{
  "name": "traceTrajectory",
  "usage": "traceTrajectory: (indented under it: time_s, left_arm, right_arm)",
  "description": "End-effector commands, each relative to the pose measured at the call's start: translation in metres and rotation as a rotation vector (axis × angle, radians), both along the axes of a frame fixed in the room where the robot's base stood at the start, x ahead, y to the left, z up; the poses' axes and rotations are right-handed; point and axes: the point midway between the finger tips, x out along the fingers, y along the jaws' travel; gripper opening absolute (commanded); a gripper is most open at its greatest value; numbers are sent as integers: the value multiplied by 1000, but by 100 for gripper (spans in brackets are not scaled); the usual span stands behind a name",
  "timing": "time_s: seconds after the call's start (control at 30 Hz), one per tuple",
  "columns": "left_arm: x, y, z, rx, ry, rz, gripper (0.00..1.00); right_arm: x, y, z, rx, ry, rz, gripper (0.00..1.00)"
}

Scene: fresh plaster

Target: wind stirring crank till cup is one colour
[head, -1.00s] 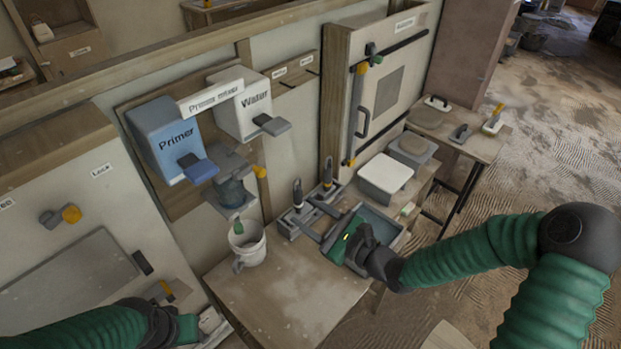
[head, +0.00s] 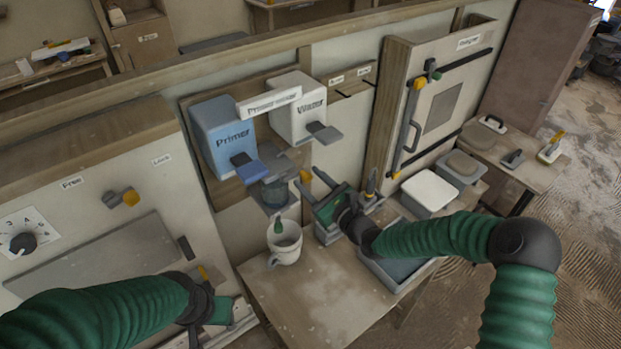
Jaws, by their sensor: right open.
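The stirring cup (head: 277,191) is a clear bluish vessel in the grey stirring unit below the two dispensers; it is too small to tell whether its content is one colour. The crank's orange handle (head: 305,176) sticks out at the unit's right side. My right gripper (head: 325,207), green and dark, is open just right of and below the crank handle, apparently apart from it. It hides part of the tool rack behind. My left gripper (head: 217,309) is low at the left by the wall panel, away from the crank; its jaws are not clear.
A white mug (head: 286,249) stands on the bench (head: 310,300) below the unit, with a small green piece above it. The blue Primer box (head: 221,135) and white Water box (head: 296,105) have levers jutting out. A grey tray (head: 397,275) lies under my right arm.

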Motion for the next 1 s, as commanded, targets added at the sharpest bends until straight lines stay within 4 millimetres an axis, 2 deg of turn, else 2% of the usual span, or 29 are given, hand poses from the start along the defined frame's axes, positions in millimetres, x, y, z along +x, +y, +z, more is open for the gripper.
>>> traceTrajectory:
  time_s: [0.2, 0.23, 0.57, 1.0]
  left_arm:
    - [0, 0, 0, 0, 0, 0, 36]
    - [0, 0, 0, 0, 0, 0, 36]
    - [0, 0, 0, 0, 0, 0, 36]
    - [0, 0, -1, 0, 0, 0, 36]
  right_arm:
    - [0, 0, 0, 0, 0, 0, 46]
    - [0, 0, 0, 0, 0, 0, 44]
    - [0, 0, 0, -1, 1, 0, 1]
    - [1, 0, 1, -31, -22, 0, 0]
